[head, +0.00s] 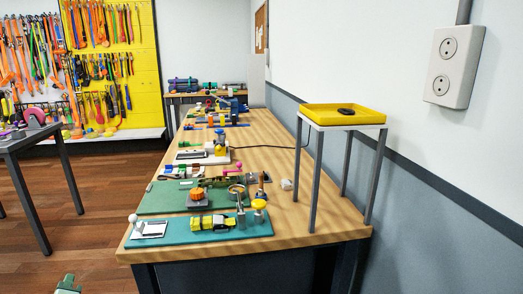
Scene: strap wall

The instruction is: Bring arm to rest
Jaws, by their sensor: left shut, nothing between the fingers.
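My left gripper (68,285) shows only as a small green-grey piece at the bottom edge, left of the bench. It is low, over the wood floor, apart from the bench and everything on it. It is shut with nothing in it. Most of it and the rest of the left arm are cut off by the frame. My right arm and gripper are not in view.
A long wooden workbench (277,218) carries teal mats, tools and fixtures. A yellow tray (317,117) with a dark piece stands on a tall stand at its right. A dark table (30,143) stands left. Floor between is clear.

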